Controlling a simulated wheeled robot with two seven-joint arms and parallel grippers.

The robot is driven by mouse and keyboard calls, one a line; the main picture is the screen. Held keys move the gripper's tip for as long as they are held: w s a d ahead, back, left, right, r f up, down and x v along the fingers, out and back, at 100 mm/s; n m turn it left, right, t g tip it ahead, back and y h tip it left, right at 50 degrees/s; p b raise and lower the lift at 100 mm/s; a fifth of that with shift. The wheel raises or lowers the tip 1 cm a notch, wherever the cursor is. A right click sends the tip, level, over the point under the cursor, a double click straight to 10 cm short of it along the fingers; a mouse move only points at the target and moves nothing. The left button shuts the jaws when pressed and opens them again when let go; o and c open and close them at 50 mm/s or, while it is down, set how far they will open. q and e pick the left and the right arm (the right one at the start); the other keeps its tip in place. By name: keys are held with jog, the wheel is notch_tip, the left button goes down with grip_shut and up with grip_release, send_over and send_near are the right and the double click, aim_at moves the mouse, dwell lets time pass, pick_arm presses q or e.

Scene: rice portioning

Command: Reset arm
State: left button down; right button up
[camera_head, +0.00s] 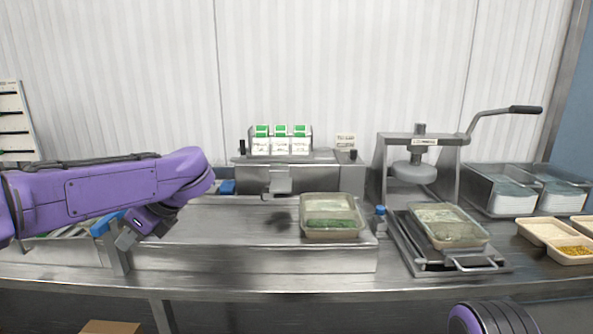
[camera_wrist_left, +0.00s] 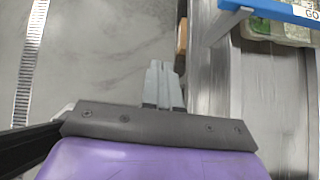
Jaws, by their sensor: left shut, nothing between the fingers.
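My left arm comes in from the left in the head view, and its gripper (camera_head: 127,238) hangs at the left end of the steel counter, by the raised steel platform. In the left wrist view the gripper's fingers (camera_wrist_left: 163,88) are together with nothing between them, over the grey floor beside the counter's edge. Of my right arm, only a purple part shows at the bottom right of the head view; its gripper is not seen.
A covered food tray (camera_head: 331,231) sits on the steel platform (camera_head: 253,259). Another tray (camera_head: 447,240) lies under the lever press (camera_head: 421,141). Clear bins (camera_head: 492,202) and beige trays (camera_head: 570,255) stand at the right. A blue-edged bin with packets lies near my left gripper.

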pick_arm(q)
jog(key=w+f+m+t+y, duration=0.4)
jog(key=w+f+m+t, duration=0.25)
jog(key=m, duration=0.95)
jog(key=s+d+f+m+t+h, duration=0.2)
jog(key=f+m+h, duration=0.1)
jog(key=f+m, duration=0.65)
jog(key=s+d+f+m+t+h, duration=0.1)
jog(key=s+f+m+t+h, duration=0.15)
jog(key=f+m, duration=0.75)
jog(key=s+d+f+m+g+h, duration=0.1)
jog(key=s+f+m+g+h, duration=0.5)
jog(key=s+f, duration=1)
jog(key=s+a+f+m+g+y, duration=0.1)
jog(key=s+f+m, duration=0.1)
jog(key=s, duration=0.7)
jog(key=s+a+f+m+g, duration=0.1)
jog(key=s+f, duration=0.3)
jog(key=s, duration=0.4)
jog(key=shift+s+a+f+m+y, duration=0.25)
jog(key=shift+s+f+m+y, duration=0.1)
jog(key=shift+m, duration=0.5)
